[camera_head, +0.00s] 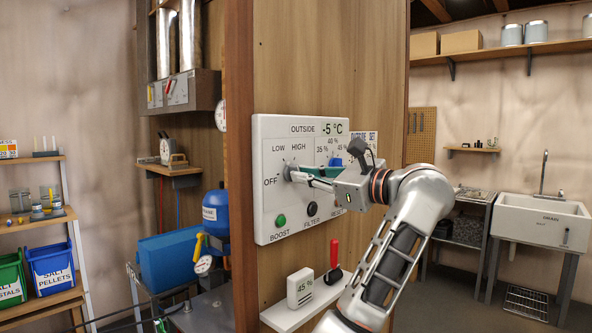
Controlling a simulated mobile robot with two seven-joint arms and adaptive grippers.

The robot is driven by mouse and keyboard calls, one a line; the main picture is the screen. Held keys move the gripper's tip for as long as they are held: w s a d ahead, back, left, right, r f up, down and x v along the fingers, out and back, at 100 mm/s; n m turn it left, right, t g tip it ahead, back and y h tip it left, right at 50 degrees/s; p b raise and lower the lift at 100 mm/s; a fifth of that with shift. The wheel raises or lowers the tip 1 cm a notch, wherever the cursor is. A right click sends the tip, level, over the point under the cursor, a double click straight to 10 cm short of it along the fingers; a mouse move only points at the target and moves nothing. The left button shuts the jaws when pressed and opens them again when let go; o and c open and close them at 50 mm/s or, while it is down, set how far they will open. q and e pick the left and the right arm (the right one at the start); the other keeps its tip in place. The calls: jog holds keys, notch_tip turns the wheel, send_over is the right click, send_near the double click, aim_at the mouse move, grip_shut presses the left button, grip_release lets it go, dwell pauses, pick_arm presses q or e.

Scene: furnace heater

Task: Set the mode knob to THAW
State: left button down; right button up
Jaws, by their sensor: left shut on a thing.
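A white control panel (262,215) is mounted on the wooden wall. The knob (289,169) at its left has OFF, LOW and HIGH printed around it; I cannot read THAW, and the panel to the knob's right is partly covered by my gripper. My left gripper (297,176) comes from the right and is shut on this knob. The fingers hide much of the knob, so its exact pointing is hard to tell. A blue knob (336,162) with percent marks sits to the right, partly behind my gripper. My right gripper is not in view.
Below the knob are a green BOOST button (281,220) and a black FILTER button (312,208). A shelf (290,317) under the panel holds a 45 % meter (300,288) and a red-handled tool (334,255). A blue tank (215,212) stands left of the wall edge.

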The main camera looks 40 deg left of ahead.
pick_arm(q)
jog(key=m+p, duration=0.2)
jog(key=m, duration=0.1)
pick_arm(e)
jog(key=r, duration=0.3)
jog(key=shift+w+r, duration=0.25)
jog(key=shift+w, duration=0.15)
pick_arm(q)
jog(key=m+p, duration=0.4)
jog(key=shift+m+p, duration=0.3)
jog(key=shift+p, duration=0.1)
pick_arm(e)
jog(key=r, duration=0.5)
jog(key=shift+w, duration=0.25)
